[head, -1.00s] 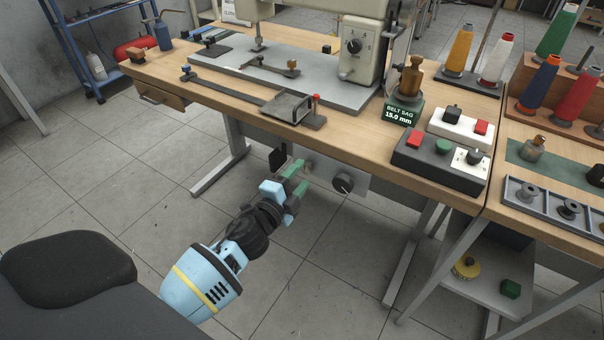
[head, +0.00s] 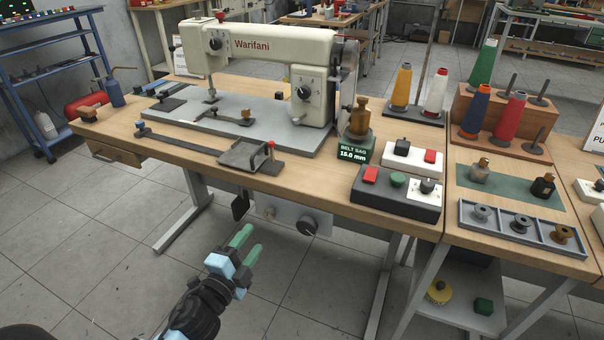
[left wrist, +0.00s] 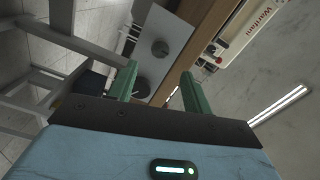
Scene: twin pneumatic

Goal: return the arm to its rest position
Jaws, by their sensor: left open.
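My left gripper (head: 246,243) is in front of the sewing table, below the tabletop edge. Its two green fingers are apart with nothing between them. In the left wrist view the open fingers (left wrist: 160,88) point toward the grey panel (left wrist: 160,40) under the table, which carries a dark round knob (left wrist: 160,47). In the head view that knob (head: 307,225) is to the right of the fingers, and the gripper is clear of it. My right gripper is in neither view.
The sewing machine (head: 262,50) stands on the wooden table (head: 330,185). A control box (head: 398,195), thread cones and a bobbin tray (head: 522,231) are at the right. A blue rack (head: 40,100) is at the left. The floor (head: 100,250) in front is clear.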

